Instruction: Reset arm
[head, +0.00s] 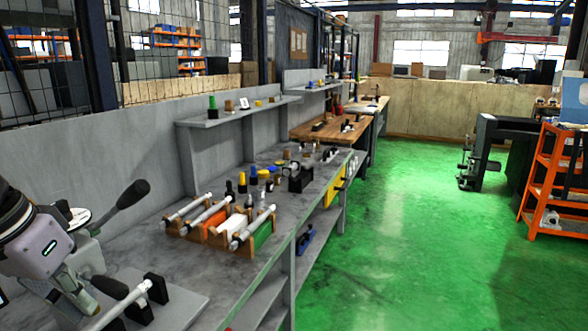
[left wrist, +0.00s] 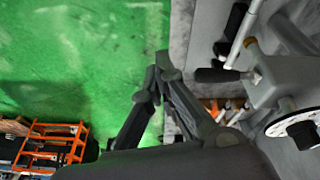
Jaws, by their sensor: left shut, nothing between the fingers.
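My left gripper (left wrist: 158,68) is shut and empty in the left wrist view. Its dark fingers meet over the green floor by the bench edge, apart from the grinder. In the head view, part of my left arm (head: 45,250) covers some of the grinder at lower left. The grinder shows as a grey body (left wrist: 285,80) with a black-handled lever (left wrist: 215,75) and a white dial (left wrist: 300,128). In the head view, a black lever handle (head: 130,196) points up and right, and a metal rod (head: 118,307) lies low in front. My right gripper is not in view.
The grey bench (head: 150,255) holds wooden racks with metal bars (head: 232,228) and several small parts. A shelf (head: 240,112) runs above its back. Green floor (head: 400,240) is clear at right, up to an orange cart (head: 545,175).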

